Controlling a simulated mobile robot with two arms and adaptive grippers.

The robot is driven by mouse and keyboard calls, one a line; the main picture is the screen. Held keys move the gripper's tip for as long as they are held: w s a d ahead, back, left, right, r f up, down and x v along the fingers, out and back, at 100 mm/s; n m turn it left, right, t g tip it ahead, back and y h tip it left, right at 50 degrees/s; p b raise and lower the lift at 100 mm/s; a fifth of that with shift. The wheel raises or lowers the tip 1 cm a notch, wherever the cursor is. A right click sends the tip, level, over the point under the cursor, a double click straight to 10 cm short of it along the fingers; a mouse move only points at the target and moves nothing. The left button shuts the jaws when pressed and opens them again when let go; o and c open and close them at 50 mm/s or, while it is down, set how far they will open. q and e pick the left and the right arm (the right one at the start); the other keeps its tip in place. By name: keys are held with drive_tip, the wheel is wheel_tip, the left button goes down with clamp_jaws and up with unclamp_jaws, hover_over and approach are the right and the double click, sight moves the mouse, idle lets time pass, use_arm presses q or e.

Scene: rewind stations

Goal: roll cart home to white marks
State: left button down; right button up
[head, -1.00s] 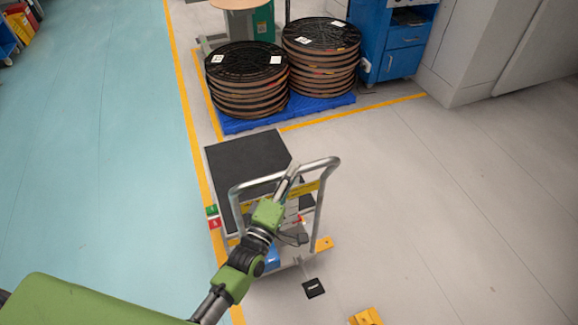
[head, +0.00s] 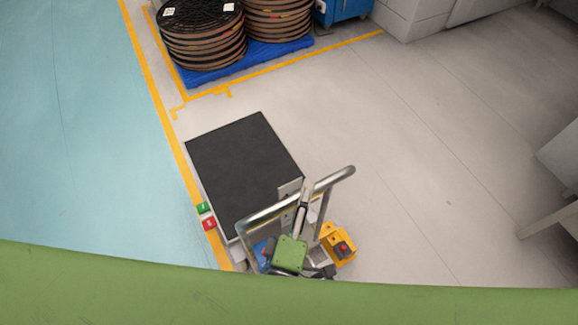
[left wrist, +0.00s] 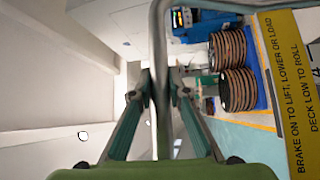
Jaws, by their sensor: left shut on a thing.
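The cart has a flat black deck (head: 245,165) and a bent silver push handle (head: 335,181) at its near end. My left gripper (head: 304,193) is at the top bar of the handle and shut on it. In the left wrist view the silver handle bar (left wrist: 157,60) runs between my left fingers (left wrist: 158,85). A yellow label (left wrist: 292,90) with brake and deck wording shows at the right of that view. No white floor marks can be made out. My right gripper is not in view.
Black-and-brown reels (head: 205,40) stand on a blue pallet (head: 250,58) beyond the cart. A yellow floor line (head: 150,85) runs along the cart's left. Grey floor at right is open (head: 420,160).

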use_arm(q)
drive_tip(key=s+d, duration=0.1)
drive_tip(key=s, duration=0.1)
drive_tip(key=s+d, duration=0.2)
drive_tip(key=shift+s+r, duration=0.15)
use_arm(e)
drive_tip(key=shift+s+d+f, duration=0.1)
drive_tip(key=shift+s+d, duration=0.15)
use_arm(q)
drive_tip(key=c, duration=1.9)
unclamp_jaws()
drive_tip(key=shift+s+d, duration=0.1)
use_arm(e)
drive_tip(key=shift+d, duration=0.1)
use_arm(q)
drive_tip(key=v, duration=0.7)
drive_tip(key=shift+s, duration=0.25)
drive_tip(key=shift+f, duration=0.2)
